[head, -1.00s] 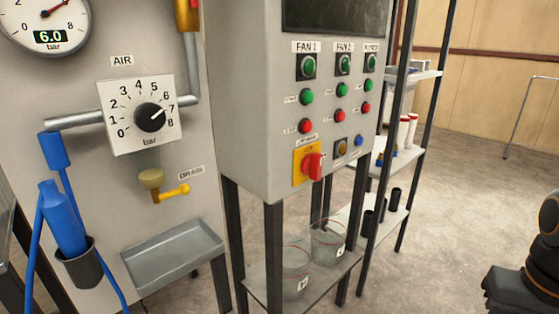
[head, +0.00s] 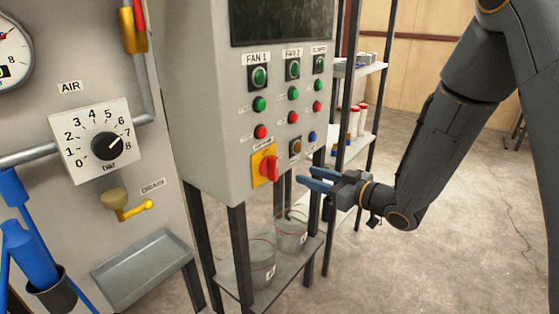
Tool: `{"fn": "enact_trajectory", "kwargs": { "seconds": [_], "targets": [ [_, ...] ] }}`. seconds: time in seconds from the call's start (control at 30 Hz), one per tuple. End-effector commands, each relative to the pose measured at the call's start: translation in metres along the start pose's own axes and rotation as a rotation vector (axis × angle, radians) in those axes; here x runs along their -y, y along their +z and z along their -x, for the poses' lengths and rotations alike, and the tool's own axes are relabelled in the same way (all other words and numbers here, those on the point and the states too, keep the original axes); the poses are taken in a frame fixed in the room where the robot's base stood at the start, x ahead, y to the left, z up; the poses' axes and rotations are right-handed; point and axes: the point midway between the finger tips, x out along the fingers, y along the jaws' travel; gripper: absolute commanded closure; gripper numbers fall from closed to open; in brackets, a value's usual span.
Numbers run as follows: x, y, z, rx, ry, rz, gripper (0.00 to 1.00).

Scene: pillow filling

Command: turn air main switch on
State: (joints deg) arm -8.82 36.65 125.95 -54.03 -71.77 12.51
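A red rotary switch (head: 269,168) sits on a yellow plate (head: 256,160) at the lower left of the grey control box (head: 205,120). The label above it is too small to read, and I cannot tell its on/off position. My gripper (head: 305,176) reaches in from the right, its two blue fingers apart and empty. It appears just to the right of the red switch, not touching it, with the fingers pointing left towards the box.
The AIR dial (head: 107,146) and yellow drain valve (head: 128,205) are on the left panel. A rack (head: 352,148) stands behind my gripper.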

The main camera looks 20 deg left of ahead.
Motion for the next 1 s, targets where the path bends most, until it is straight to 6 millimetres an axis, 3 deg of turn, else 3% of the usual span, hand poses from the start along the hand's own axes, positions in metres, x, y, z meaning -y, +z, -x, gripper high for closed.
{"fn": "enact_trajectory", "kwargs": {
  "seconds": [0.1, 0.23, 0.7, 1.0],
  "targets": [
    [0.022, -0.013, -0.005, -0.087, -0.09, -0.012, 0.64],
    [0.033, -0.02, -0.008, -0.13, -0.134, -0.019, 0.64],
    [0.042, -0.03, -0.069, -0.134, -0.138, -0.019, 0.64],
    [0.043, -0.031, -0.083, -0.134, -0.136, -0.019, 0.64]
  ]
}}
